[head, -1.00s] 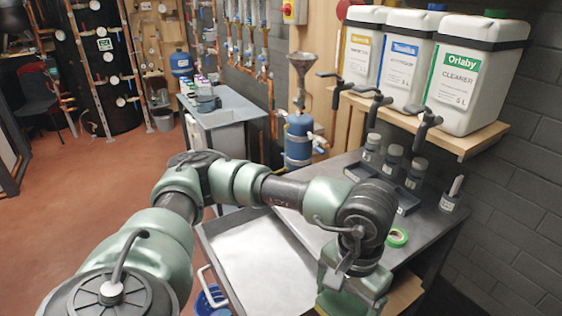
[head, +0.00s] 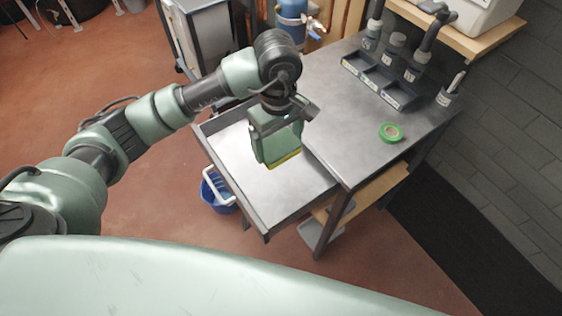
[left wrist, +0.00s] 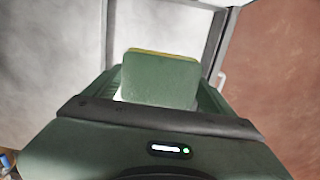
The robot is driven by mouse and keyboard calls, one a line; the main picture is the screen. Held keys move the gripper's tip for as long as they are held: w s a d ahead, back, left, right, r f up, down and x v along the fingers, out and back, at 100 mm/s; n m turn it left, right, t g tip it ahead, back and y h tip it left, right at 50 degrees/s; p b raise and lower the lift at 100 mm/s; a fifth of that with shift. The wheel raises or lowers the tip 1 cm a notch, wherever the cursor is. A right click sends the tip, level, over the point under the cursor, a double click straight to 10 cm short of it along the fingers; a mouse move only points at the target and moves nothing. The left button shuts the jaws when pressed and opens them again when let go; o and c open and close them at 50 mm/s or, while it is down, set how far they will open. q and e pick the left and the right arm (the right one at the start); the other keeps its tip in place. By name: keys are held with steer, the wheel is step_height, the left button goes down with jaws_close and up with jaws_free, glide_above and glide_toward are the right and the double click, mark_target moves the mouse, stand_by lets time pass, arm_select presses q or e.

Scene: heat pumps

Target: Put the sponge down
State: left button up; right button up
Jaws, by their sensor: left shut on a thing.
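My left gripper (head: 276,148) is shut on the sponge (head: 286,161) and points down over the open drawer (head: 300,190). Mostly the sponge's yellow lower edge shows in the head view. In the left wrist view the sponge (left wrist: 160,80) shows as a green block with a thin yellow far edge, between the two fingers. The drawer's pale floor and grey wall show beyond it there. I cannot tell how far the sponge is above the drawer floor. My right gripper is not in view.
The grey workbench top (head: 355,140) is right of the drawer. It holds a green tape roll (head: 391,133), a dark tray (head: 378,84) and bottles along the back. A blue bucket (head: 217,193) stands on the floor beside the drawer. Most of the drawer floor looks clear.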

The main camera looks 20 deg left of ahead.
arm_select(q)
steer(key=p, duration=0.2)
glide_above(279, 185)
step_height(279, 185, down, 12)
steer(key=shift+r, duration=0.1)
step_height(279, 185, down, 5)
steer(key=shift+r+p, duration=0.1)
steer(key=shift+p, duration=0.3)
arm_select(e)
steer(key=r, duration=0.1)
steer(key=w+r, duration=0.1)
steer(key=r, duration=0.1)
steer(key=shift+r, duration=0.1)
arm_select(q)
steer(key=shift+f, duration=0.2)
steer(key=shift+f+b, duration=0.15)
steer(key=shift+b, duration=0.15)
steer(key=o, duration=1.1)
steer(key=shift+o, duration=0.2)
